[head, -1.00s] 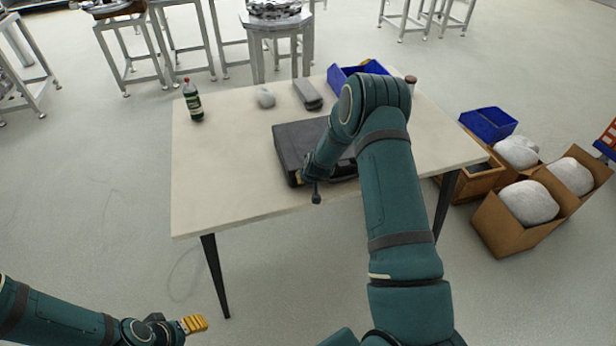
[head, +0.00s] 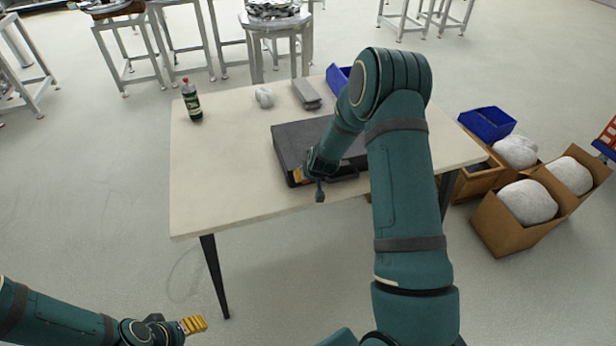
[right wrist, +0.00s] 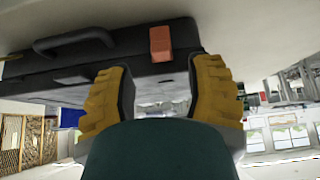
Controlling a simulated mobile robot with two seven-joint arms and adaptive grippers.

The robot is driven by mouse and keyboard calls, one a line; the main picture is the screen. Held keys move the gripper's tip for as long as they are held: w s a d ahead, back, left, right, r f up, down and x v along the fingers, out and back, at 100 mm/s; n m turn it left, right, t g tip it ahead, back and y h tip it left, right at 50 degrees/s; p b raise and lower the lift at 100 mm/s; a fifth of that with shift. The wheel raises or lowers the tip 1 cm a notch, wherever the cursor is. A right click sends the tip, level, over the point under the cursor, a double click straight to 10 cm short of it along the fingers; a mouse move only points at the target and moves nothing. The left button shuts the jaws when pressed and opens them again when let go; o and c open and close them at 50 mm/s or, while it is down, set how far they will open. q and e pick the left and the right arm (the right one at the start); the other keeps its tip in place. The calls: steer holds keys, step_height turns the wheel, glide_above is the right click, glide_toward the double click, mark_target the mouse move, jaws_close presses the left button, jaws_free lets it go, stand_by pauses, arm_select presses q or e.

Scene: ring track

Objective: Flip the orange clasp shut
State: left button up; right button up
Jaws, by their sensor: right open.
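The orange clasp (right wrist: 160,43) is a small block on the front side of the dark case, beside its handle (right wrist: 75,42). I cannot tell from its look whether it is flipped open or shut. The black case (head: 295,140) lies on the table, partly hidden by my right arm. My right gripper (right wrist: 162,68) is open at the case's front, its yellow fingers apart, with the clasp showing between and just beyond the tips. In the head view the clasp is not clear. My left gripper (head: 194,324) hangs low at the left, away from the table; its finger gap is not clear.
On the table (head: 220,190) stand a green bottle (head: 193,103), a white lump (head: 264,97), a grey block (head: 306,94) and a blue bin (head: 338,77). Boxes with white sacks (head: 527,202) stand on the floor at the right. The table's front left is clear.

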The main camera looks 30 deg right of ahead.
steer(key=v, duration=0.6)
stand_by(0.4)
